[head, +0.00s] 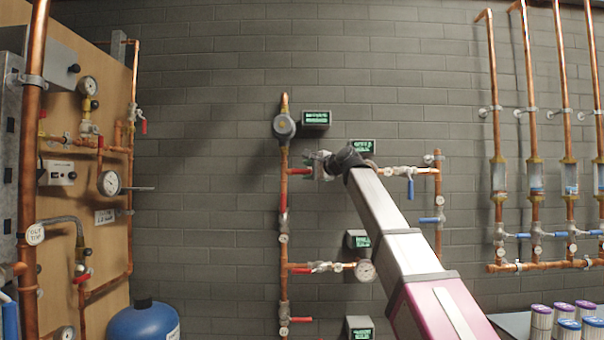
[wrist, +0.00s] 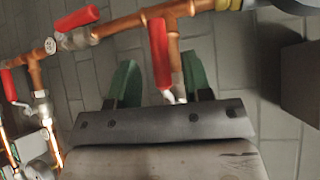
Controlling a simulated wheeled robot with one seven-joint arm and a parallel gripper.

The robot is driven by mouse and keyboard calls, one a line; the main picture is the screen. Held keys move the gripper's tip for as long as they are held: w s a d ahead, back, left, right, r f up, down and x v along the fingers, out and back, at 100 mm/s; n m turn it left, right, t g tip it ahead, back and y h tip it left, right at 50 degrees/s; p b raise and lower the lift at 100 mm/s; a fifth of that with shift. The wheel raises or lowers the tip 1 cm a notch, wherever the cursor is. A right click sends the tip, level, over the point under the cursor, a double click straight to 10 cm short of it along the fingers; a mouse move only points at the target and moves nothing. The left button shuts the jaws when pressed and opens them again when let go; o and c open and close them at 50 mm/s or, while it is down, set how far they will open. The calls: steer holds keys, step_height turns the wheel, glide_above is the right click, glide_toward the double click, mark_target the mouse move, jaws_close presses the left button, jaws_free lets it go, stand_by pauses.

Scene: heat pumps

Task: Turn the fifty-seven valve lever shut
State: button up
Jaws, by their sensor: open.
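My gripper (head: 318,166) is at the end of my outstretched arm, beside the central copper riser on the grey block wall. In the wrist view its two green fingers (wrist: 160,66) are open. A red valve lever (wrist: 159,54) lies in the gap between them, apart from both fingers in the picture. It runs roughly along the short copper branch (wrist: 174,45) behind it. In the head view a red lever (head: 299,171) shows just left of my gripper. A round white tag (wrist: 51,46) hangs on the pipe; its number is too small to read, so I cannot confirm which valve is fifty-seven.
Other red levers (head: 283,222) (head: 301,270) and a gauge (head: 365,271) are on the pipes below. A blue lever (head: 411,190) is to the right. Small display boxes (head: 316,118) are on the wall. A wooden panel (head: 106,240) with gauges stands left, with a blue tank (head: 143,322) below.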

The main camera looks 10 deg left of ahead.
mark_target(304, 171)
steer(key=shift+x, duration=1.75)
jaws_close()
